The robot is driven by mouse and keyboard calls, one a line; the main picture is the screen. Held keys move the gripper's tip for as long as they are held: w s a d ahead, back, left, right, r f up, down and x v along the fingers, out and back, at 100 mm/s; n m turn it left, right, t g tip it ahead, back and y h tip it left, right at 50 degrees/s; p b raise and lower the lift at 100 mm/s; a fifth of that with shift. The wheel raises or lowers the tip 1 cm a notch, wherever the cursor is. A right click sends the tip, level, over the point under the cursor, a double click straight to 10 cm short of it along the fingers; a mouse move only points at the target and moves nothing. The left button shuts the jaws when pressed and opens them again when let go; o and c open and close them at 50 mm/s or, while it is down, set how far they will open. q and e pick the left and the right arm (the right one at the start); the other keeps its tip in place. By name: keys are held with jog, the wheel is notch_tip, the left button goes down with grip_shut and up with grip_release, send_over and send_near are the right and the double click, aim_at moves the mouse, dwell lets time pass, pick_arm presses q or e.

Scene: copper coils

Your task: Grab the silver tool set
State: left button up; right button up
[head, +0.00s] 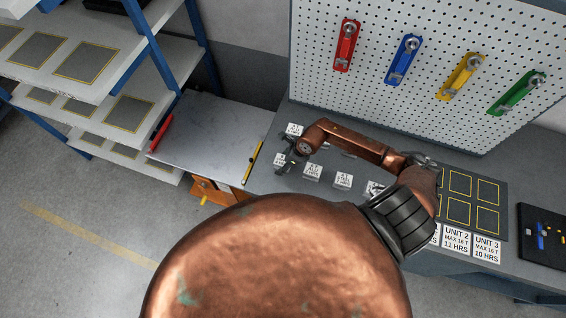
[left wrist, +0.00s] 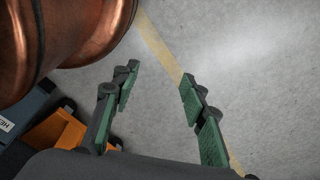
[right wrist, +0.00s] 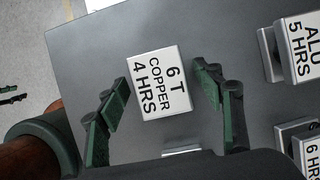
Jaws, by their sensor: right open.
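I cannot make out a thing that is clearly a silver tool set. Several small silver-grey blocks with white printed labels stand on the grey worktop, among them an aluminium-labelled block (head: 343,181). My right gripper (head: 287,158) is open over the left end of this worktop. In the right wrist view, a block labelled "6 T COPPER 4 HRS" (right wrist: 160,82) shows between its spread fingers (right wrist: 161,72); I cannot tell whether they touch it. My left gripper (left wrist: 158,75) is open and empty above the bare floor; it is hidden in the head view.
A pegboard (head: 420,100) behind the worktop holds red (head: 346,45), blue (head: 403,60), yellow (head: 461,77) and green (head: 517,93) tools. A grey-topped cart (head: 210,135) stands left of the worktop, beside blue-framed shelves (head: 160,55). A black tray (head: 545,238) lies far right. The floor at left is clear.

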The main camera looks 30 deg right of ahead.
jog(key=shift+w+f, duration=0.1)
jog(key=shift+w, duration=0.1)
jog(key=shift+c, duration=0.9)
jog(key=shift+s, duration=0.1)
jog(key=c, duration=1.4)
pick_arm(q)
jog(key=shift+s+f, duration=0.1)
jog(key=shift+s, duration=0.75)
pick_arm(e)
grip_shut()
pick_arm(q)
jog(key=shift+d+f, duration=0.1)
pick_arm(e)
jog(key=shift+r, duration=0.2)
